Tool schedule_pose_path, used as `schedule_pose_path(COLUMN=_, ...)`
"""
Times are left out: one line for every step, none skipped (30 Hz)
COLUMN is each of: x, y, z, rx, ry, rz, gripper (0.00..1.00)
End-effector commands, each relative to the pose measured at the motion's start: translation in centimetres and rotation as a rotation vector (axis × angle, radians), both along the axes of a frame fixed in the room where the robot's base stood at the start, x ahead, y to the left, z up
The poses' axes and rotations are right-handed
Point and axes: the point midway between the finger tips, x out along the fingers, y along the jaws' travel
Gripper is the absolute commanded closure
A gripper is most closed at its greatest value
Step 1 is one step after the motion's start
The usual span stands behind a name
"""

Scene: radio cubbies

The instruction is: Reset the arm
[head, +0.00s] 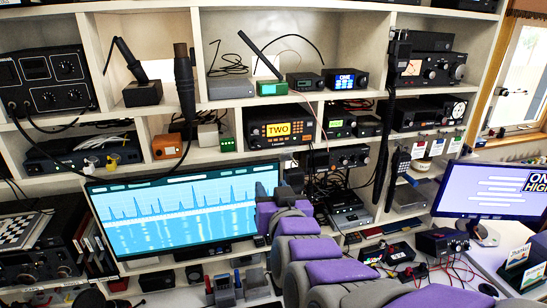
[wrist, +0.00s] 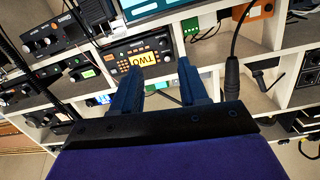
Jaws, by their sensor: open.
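My arm (head: 308,250), purple and grey, reaches up from the bottom of the head view in front of the shelves. Its far end overlaps the right edge of a wide monitor, and the fingers cannot be made out there. In the wrist view, which looks upside down, my gripper (wrist: 158,68) shows two dark blue fingers spread apart with nothing between them. Beyond the fingers is the radio marked TWO (wrist: 147,58), apart from them. The same radio marked TWO (head: 278,129) sits in a middle cubby in the head view.
White shelves (head: 204,55) full of radios stand ahead. A wide blue monitor (head: 180,215) stands close to the arm on its left. A dark microphone (head: 185,80) hangs on a cable in front of the cubbies. A second monitor (head: 495,190) and cabled devices (head: 443,241) are at right.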

Motion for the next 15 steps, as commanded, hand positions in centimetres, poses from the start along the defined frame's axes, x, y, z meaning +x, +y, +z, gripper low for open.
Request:
schedule_pose_path(x=-0.2, y=-0.5, z=-0.8, rx=-0.011, ry=0.04, rz=-0.001, gripper=0.56)
schedule_pose_path(x=-0.5, y=-0.7, z=-1.7, rx=-0.022, ry=0.078, rz=0.002, gripper=0.56)
schedule_pose_path(x=-1.0, y=-1.1, z=-2.8, rx=-0.037, ry=0.131, rz=0.004, gripper=0.56)
schedule_pose_path(x=-1.4, y=-1.5, z=-3.8, rx=-0.049, ry=0.18, rz=0.005, gripper=0.56)
schedule_pose_path(x=-2.0, y=-1.9, z=-4.8, rx=-0.061, ry=0.229, rz=0.006, gripper=0.56)
schedule_pose_path(x=-2.8, y=-2.5, z=-6.2, rx=-0.079, ry=0.296, rz=0.008, gripper=0.56)
schedule_pose_path(x=-3.5, y=-3.0, z=-7.2, rx=-0.091, ry=0.347, rz=0.008, gripper=0.56)
schedule_pose_path(x=-4.3, y=-3.4, z=-8.3, rx=-0.103, ry=0.402, rz=0.008, gripper=0.56)
schedule_pose_path(x=-5.3, y=-4.1, z=-9.7, rx=-0.119, ry=0.472, rz=0.008, gripper=0.56)
schedule_pose_path(x=-6.2, y=-4.6, z=-10.6, rx=-0.131, ry=0.523, rz=0.007, gripper=0.56)
schedule_pose_path(x=-7.1, y=-5.1, z=-11.5, rx=-0.143, ry=0.576, rz=0.004, gripper=0.56)
schedule_pose_path(x=-8.5, y=-5.8, z=-12.7, rx=-0.158, ry=0.647, rz=0.002, gripper=0.56)
schedule_pose_path(x=-9.5, y=-6.4, z=-13.5, rx=-0.169, ry=0.701, rz=-0.002, gripper=0.56)
schedule_pose_path(x=-10.6, y=-7.0, z=-14.3, rx=-0.179, ry=0.751, rz=-0.005, gripper=0.56)
schedule_pose_path(x=-12.2, y=-7.7, z=-15.2, rx=-0.192, ry=0.822, rz=-0.01, gripper=0.56)
